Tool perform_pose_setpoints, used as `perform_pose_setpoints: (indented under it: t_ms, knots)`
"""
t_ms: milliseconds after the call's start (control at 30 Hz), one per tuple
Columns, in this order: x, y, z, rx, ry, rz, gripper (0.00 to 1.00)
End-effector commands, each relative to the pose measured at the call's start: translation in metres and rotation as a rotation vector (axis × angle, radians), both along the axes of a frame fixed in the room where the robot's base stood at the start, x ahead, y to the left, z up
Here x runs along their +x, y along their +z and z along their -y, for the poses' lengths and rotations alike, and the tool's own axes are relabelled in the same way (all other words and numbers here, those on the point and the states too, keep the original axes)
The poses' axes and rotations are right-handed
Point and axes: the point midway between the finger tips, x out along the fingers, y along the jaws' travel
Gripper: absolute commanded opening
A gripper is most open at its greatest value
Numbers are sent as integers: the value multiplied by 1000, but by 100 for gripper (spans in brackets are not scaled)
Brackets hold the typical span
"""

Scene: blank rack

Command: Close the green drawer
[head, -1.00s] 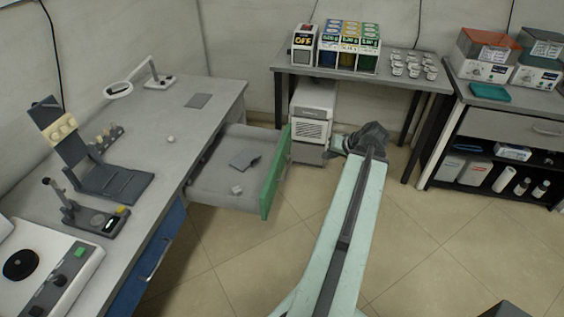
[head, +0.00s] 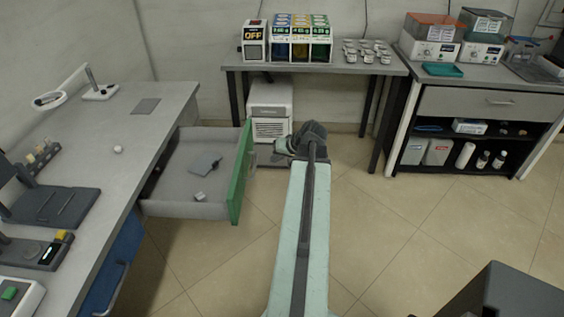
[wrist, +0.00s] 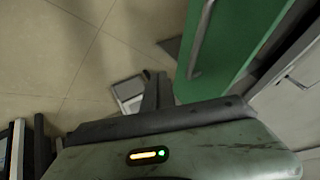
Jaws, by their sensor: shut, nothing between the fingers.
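The green drawer (head: 241,178) is pulled out from the grey desk on the left, its green front facing right. A dark flat piece (head: 205,163) and a small pale block (head: 199,197) lie inside it. My gripper (head: 282,148) is at the end of my outstretched arm, just right of the far end of the green front, with a gap between them in the head view. In the wrist view the green front (wrist: 238,35) with its long handle is right of my gripper (wrist: 157,88). My gripper is shut and empty.
A blue drawer front (head: 120,262) is under the nearer desk (head: 150,120). A white machine (head: 270,115) stands on the floor beyond my gripper, below the back table (head: 310,70). A shelf unit (head: 475,103) stands at right. Floor right of the drawer is open.

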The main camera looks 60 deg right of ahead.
Motion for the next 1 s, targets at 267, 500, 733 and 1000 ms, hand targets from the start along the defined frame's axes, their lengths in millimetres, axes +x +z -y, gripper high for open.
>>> perform_pose_setpoints:
  t_ms: [267,500,733,1000]
  knots:
    - [36,-5,-16,0,4,-1,0]
    - [45,-5,-21,0,2,0,0]
    - [48,-5,-17,1,6,0,0]
    - [49,-5,-20,0,-15,-1,0]
